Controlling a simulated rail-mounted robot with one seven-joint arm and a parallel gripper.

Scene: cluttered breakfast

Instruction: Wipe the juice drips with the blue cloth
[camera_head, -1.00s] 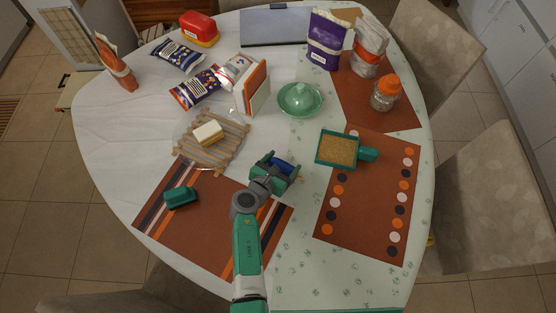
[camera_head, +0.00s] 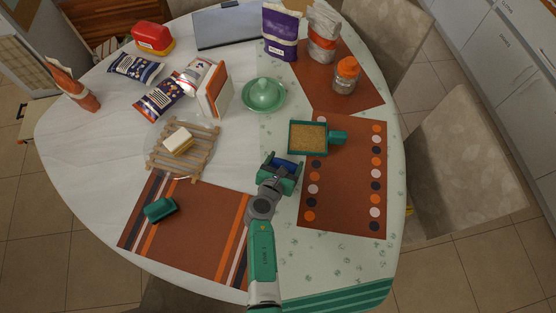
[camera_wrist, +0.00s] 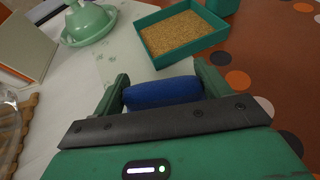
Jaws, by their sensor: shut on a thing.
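My gripper (camera_head: 282,168) is shut on the rolled blue cloth (camera_head: 285,168), low over the white tabletop (camera_head: 272,135) between the two striped and dotted mats. In the wrist view the blue cloth (camera_wrist: 163,92) lies crosswise between the green fingers. Whether the cloth touches the table cannot be told. Pale greenish drips (camera_wrist: 108,66) show faintly on the table just beyond the cloth in the wrist view. I cannot tell these from the table's printed pattern with certainty.
A green tray of brown grains (camera_head: 307,138) stands close ahead on the right, on the dotted mat (camera_head: 345,200). A green lidded dish (camera_head: 264,96) is ahead. A slatted board with butter (camera_head: 190,160) is left. A green object (camera_head: 160,209) lies on the striped mat (camera_head: 200,240).

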